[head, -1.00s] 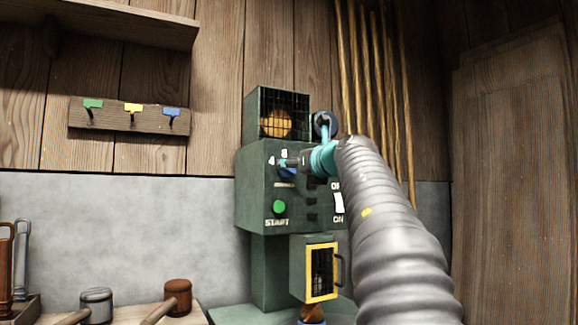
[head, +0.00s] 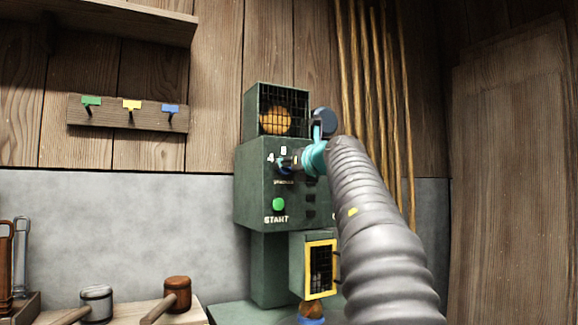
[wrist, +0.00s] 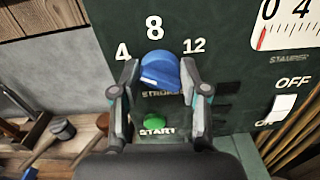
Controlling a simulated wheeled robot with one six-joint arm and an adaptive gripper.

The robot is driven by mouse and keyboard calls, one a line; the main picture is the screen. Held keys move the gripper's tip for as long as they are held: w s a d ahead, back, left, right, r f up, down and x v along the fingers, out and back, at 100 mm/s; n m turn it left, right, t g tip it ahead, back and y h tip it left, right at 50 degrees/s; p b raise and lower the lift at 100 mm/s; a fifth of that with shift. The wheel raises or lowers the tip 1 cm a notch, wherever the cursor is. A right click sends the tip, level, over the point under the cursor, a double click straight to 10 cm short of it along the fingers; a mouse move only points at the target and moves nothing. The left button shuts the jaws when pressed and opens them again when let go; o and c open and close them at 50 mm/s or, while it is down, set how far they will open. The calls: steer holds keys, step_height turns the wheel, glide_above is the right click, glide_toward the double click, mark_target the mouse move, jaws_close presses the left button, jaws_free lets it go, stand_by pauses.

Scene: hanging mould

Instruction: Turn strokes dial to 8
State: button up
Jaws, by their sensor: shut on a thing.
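The blue strokes dial (wrist: 160,72) is on the dark green machine front, below the white 8 and between the 4 and the 12. The STROKES label below it is partly covered. My gripper (wrist: 160,82) has one finger on each side of the dial and is shut on it. I cannot tell surely which number the dial's pointer faces. In the head view the dial (head: 281,168) is partly hidden by my gripper (head: 293,160).
The green START button (wrist: 154,122) is just below the dial. A white OFF/ON switch (wrist: 282,106) and a gauge (wrist: 287,24) are to the right. The yellow-framed cage door (head: 320,270) is lower down. Mallets (head: 177,293) lie on the bench at left.

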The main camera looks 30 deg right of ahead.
steer(key=shift+r+p, duration=0.1)
steer(key=shift+p, duration=0.2)
steer(key=shift+d+f+m+p, duration=0.1)
steer(key=shift+m+p, duration=1.3)
steer(key=shift+m, duration=1.5)
steer(key=shift+d+f+m+p, duration=0.1)
steer(key=shift+m+p, duration=1.25)
steer(key=shift+m, duration=1.55)
steer(key=o, duration=1.1)
steer(key=shift+o, duration=0.2)
